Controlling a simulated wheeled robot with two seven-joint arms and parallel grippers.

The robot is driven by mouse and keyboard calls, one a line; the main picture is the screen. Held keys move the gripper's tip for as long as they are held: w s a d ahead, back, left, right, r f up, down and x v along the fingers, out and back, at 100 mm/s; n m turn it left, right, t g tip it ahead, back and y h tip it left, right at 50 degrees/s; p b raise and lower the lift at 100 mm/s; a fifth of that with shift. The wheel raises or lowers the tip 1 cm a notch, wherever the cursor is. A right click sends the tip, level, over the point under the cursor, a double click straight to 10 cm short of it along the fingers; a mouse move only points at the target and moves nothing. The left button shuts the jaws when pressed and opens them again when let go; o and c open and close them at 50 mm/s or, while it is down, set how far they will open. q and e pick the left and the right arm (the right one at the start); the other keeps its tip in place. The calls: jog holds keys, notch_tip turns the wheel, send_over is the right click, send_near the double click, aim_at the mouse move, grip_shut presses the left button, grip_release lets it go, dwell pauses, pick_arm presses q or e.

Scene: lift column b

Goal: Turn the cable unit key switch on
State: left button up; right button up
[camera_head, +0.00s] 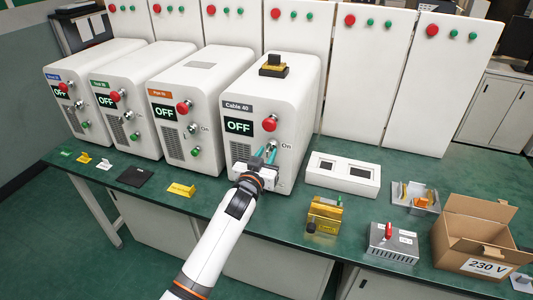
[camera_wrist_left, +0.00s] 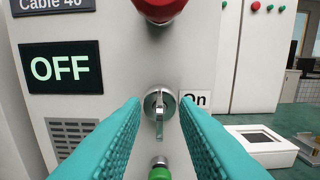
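The cable unit (camera_head: 240,107) is a white box labelled "Cable 40", with a display (camera_head: 239,126) reading OFF. The display also shows in the left wrist view (camera_wrist_left: 63,69). The silver key switch (camera_wrist_left: 158,106) is below a red button (camera_wrist_left: 160,8), its handle upright, with an "On" label (camera_wrist_left: 194,99) to its right. My left gripper (camera_head: 264,157) is in front of the switch. In the left wrist view its teal fingers (camera_wrist_left: 158,115) are open, one on each side of the key, with gaps visible. My right gripper is not in view.
A green button (camera_wrist_left: 159,170) is below the key. Other white units (camera_head: 180,100) stand to the left. The green bench (camera_head: 220,195) holds a white double-window box (camera_head: 343,175), a yellow block (camera_head: 324,215), a grey switch box (camera_head: 392,243) and a cardboard box (camera_head: 470,235) to the right.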

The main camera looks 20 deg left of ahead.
pick_arm(q)
jog(key=shift+w, duration=0.3)
grip_shut()
jog(key=shift+m, duration=0.3)
jog(key=m+p, duration=0.1)
jog(key=m, duration=0.3)
jog(key=shift+d+m, duration=0.15)
jog(key=shift+m, duration=0.15)
jog(key=m, duration=0.3)
jog(key=shift+f, duration=0.1)
jog(key=shift+d+m, duration=0.15)
jog(key=shift+m, duration=1.75)
jog(key=shift+f, duration=0.1)
